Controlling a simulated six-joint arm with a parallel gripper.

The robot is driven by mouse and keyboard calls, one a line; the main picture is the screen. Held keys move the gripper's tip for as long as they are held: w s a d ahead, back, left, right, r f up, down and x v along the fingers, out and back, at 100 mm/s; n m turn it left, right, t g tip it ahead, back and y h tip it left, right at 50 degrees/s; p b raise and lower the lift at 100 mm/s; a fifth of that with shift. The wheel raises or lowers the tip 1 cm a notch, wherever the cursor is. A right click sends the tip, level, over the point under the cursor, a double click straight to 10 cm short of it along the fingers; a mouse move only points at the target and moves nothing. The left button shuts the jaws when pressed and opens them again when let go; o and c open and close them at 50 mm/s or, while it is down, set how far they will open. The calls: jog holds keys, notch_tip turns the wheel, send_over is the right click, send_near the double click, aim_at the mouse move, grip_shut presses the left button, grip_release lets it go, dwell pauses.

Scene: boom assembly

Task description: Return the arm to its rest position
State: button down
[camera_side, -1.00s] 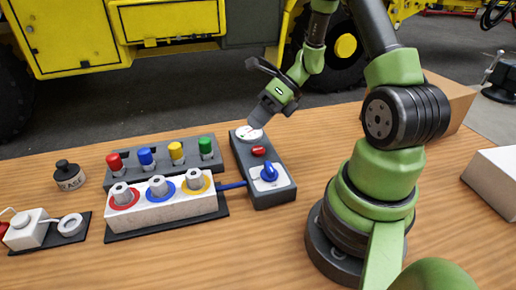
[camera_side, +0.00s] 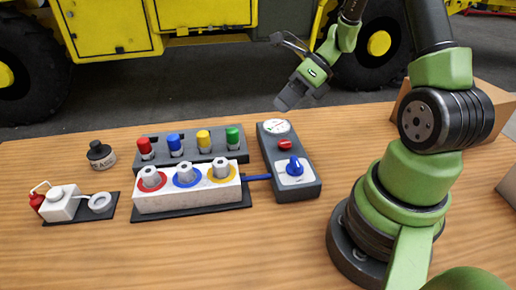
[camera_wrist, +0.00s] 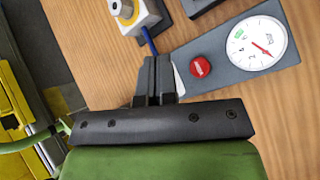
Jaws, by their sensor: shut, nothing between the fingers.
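My gripper (camera_side: 287,100) is raised above the back of the wooden table, beyond the grey control box (camera_side: 304,185). Its fingers are shut and empty; they also show pressed together in the wrist view (camera_wrist: 155,75). The control box carries a gauge (camera_side: 275,126), a red button (camera_side: 284,144) and a blue knob (camera_side: 294,166). In the wrist view the gauge (camera_wrist: 257,43) and red button (camera_wrist: 200,67) lie beside the fingers, apart from them. The blue knob is hidden in that view.
A white block (camera_side: 188,193) with red, blue and yellow rings stands left of the box. Behind it a grey rack (camera_side: 218,152) holds several coloured plugs. The front table is clear.

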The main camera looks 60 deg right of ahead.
jog(key=s+a+r+n+h, duration=0.1)
jog(key=s+a+r+n, duration=0.3)
jog(key=n, duration=0.5)
jog(key=s+a+r+n+t+h, duration=0.1)
jog(key=s+a+r+n+h, duration=0.1)
jog(key=r+n, duration=0.5)
jog(key=s+a+r+n+t+h, duration=0.1)
jog(key=s+a+r+n, duration=0.4)
jog(key=n, duration=0.7)
jog(key=shift+s+a+r+h, duration=0.2)
jog(key=shift+s+a+h, duration=0.15)
jog(key=shift+a, duration=0.4)
